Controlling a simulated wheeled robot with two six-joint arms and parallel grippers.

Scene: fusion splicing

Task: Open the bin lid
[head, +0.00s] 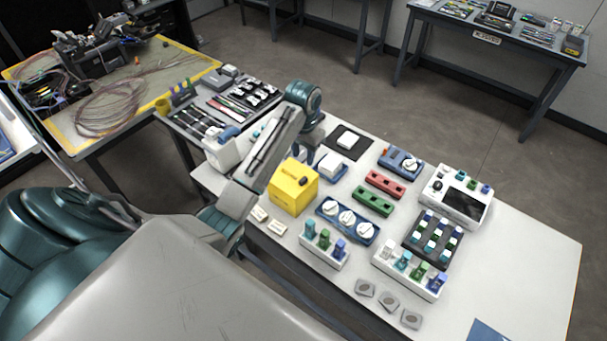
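A small yellow bin (291,190) stands near the left part of the white table. A dark knob or latch shows on its top, and its lid looks closed. My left arm comes in from the left and bends over the table just behind the bin. My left gripper (311,145) points down behind the bin, apart from its top as far as I can see. My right gripper is not in view.
A blue block with white dials (347,222) stands right of the bin, and a white holder with coloured plugs (324,250) in front. A white device with a screen (457,197) is farther right. The table's front right is mostly clear.

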